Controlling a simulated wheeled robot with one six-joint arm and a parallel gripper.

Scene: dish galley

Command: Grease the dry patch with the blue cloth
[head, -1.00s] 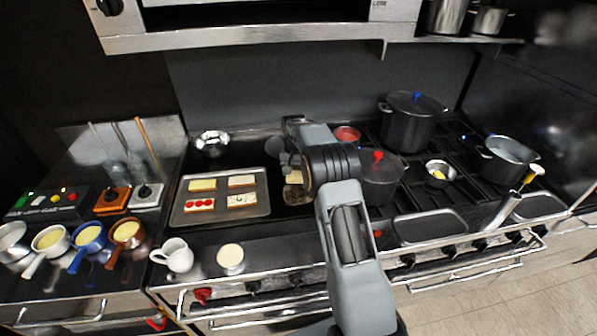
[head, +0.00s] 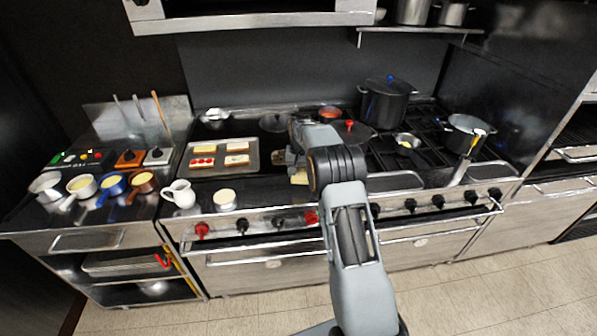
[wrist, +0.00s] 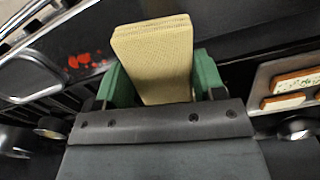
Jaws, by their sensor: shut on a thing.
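My gripper (wrist: 160,88) has green fingers and is shut on a pale yellow, folded, cloth-like pad (wrist: 155,55) with layered edges. The pad also shows in the head view (head: 299,177), low near the front of the dark cooktop, partly behind my arm. I cannot tell whether it touches the surface. I see no blue cloth in either view. A brownish, mottled spot (head: 282,157) shows just left of my gripper in the head view; I cannot tell if it is the dry patch.
A tray (head: 222,176) with several topped toasts lies left of my gripper. A white jug (head: 180,194) and a cream-topped round pot (head: 224,199) stand at the front. A red-knobbed lidded pot (head: 352,136) is right of my arm. Several small pans stand far left.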

